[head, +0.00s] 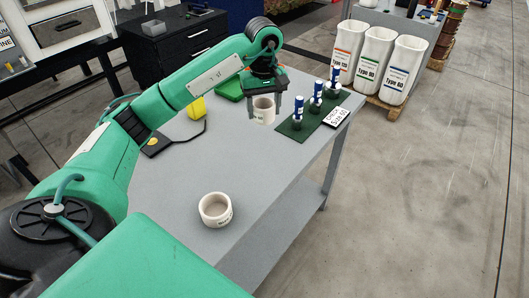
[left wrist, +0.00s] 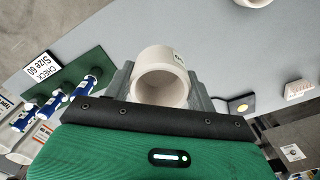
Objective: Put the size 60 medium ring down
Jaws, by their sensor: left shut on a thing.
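My left gripper (head: 264,114) is shut on a cream ring (head: 263,106), one finger on each side of it. The ring is upright over the far part of the grey table; I cannot tell whether its base touches the top. In the left wrist view the ring (left wrist: 161,58) sits between the fingers, its opening facing the camera; its small label is not readable. A second cream ring (head: 214,211) stands on the near part of the table, apart from the gripper. My right gripper is not in view.
A green mat (head: 296,130) with three blue-and-white handled plugs (head: 316,97) lies right of the held ring, beside a "CHECK Size 60" sign (head: 336,117). The table between the rings is clear.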

